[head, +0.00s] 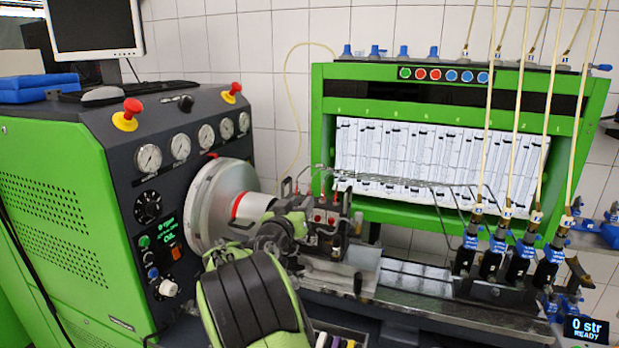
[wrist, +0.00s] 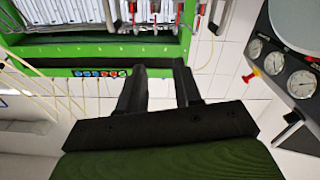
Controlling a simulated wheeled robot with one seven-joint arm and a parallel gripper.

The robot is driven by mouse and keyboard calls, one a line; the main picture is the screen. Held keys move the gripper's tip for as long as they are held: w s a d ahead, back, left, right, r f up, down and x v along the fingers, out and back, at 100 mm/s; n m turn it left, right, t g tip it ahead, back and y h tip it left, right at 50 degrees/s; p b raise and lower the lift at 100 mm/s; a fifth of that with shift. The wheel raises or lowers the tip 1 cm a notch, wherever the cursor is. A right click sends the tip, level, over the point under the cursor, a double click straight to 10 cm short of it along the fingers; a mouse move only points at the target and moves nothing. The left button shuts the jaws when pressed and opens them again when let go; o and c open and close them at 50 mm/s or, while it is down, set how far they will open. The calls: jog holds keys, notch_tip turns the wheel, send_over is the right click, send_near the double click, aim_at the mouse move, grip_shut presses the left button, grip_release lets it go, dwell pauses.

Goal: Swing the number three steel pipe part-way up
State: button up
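Several thin bent steel pipes (head: 437,184) run from the pump (head: 325,218) toward the injectors on the right in the head view. Some pipe ends rise near the pump. I cannot read which one is number three. In the wrist view, which is turned upside down, steel pipes (wrist: 181,14) with red fittings show along the top edge, beyond my fingertips. My gripper (wrist: 159,68) has its two dark fingers apart, with nothing held between them. The pipes are apart from the fingers. In the head view my arm hides most of the gripper and part of the pump.
The green bench cabinet (head: 62,190) with gauges and red knobs stands left, with a large silver flywheel (head: 213,205) beside the pump. The green frame with glass tubes (head: 440,160) stands behind. Injectors (head: 493,252) with upright hoses stand right. Bare metal bed (head: 415,285) lies between.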

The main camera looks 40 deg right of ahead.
aim_at(323, 182)
jog(key=p+x, duration=0.1)
jog(key=x, duration=0.3)
jog(key=p+x, duration=0.2)
jog(key=x, duration=0.3)
jog(key=s+p+x, duration=0.1)
jog(key=x, duration=0.4)
jog(key=shift+d+r+p, duration=0.2)
jog(key=shift+d+p, duration=0.1)
jog(key=shift+p, duration=0.05)
jog(key=shift+w+d+f, duration=0.15)
jog(key=shift+w+d, duration=0.3)
jog(key=shift+c, duration=0.2)
grip_shut()
